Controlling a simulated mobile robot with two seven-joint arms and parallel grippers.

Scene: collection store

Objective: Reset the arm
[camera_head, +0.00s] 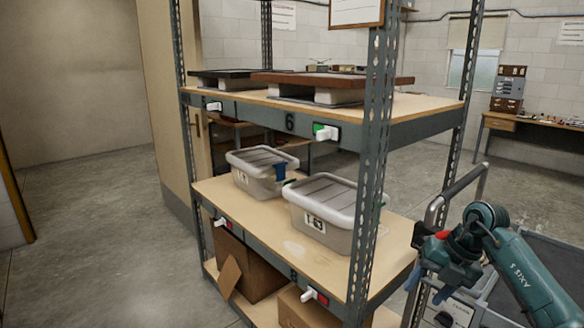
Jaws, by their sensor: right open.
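My right gripper (421,262) is at the lower right of the head view, at the end of my teal right arm (530,277). It is open, and I see nothing held in it. It is in front of the shelf's right post and beside a metal push handle. My left gripper and left arm are not in view.
A metal shelf rack (372,160) stands in the middle. Its middle board holds two lidded grey bins, one labelled T-63 (325,218) and another behind it (258,175). Cardboard boxes (246,268) sit below. The concrete floor at left (90,230) is clear.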

